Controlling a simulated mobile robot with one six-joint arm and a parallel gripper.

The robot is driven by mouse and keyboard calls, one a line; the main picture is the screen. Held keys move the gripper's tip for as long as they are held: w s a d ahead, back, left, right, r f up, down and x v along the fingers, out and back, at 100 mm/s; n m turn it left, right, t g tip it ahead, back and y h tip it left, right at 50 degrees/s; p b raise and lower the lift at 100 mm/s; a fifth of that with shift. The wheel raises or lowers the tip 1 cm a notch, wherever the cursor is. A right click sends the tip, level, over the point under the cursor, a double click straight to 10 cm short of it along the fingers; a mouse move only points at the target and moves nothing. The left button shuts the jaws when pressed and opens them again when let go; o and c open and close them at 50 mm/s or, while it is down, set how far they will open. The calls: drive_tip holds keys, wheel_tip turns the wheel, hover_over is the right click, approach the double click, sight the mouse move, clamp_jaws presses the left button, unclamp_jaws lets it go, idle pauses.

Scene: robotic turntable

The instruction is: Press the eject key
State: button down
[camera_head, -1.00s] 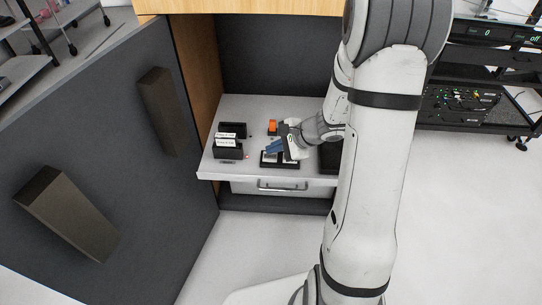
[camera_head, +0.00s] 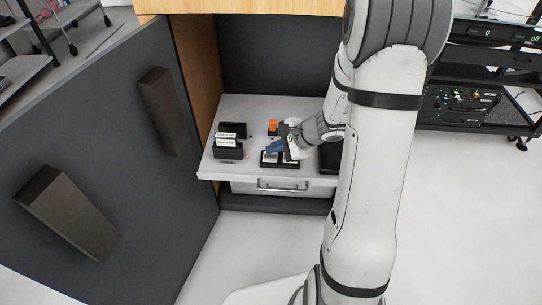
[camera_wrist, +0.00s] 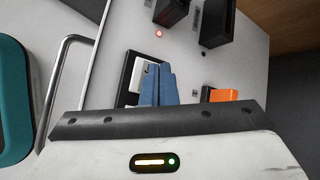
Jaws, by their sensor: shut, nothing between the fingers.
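A small black key panel (camera_head: 266,165) with white keys sits near the front of the grey shelf. In the wrist view, a white key (camera_wrist: 139,74) shows on the panel beside my fingers. No label is readable, so I cannot tell which key is the eject key. My gripper (camera_head: 273,147) is shut and empty, with its blue fingers over the panel. In the wrist view its fingertips (camera_wrist: 159,68) overlap the panel and hide part of it. I cannot tell whether they touch a key.
Black holders with white labels (camera_head: 228,142) stand to the left on the shelf (camera_head: 245,106). An orange block (camera_head: 273,127) is behind the panel. A red light (camera_wrist: 158,34) glows near the holders. A drawer handle (camera_head: 282,188) is below the front edge. A dark door (camera_head: 120,130) stands at left.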

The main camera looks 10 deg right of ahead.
sight(274, 157)
drive_tip(key=shift+f, duration=0.1)
drive_tip(key=shift+f+b, duration=0.35)
drive_tip(key=shift+b, duration=0.3)
drive_tip(key=shift+f+b, duration=0.4)
drive_tip(key=shift+b, duration=0.1)
idle(0.4)
drive_tip(key=shift+r, duration=0.15)
drive_tip(key=shift+r+p, duration=0.55)
drive_tip(key=shift+r, duration=0.15)
drive_tip(key=shift+r, duration=0.1)
drive_tip(key=shift+r+p, duration=1.75)
drive_tip(key=shift+r, duration=0.65)
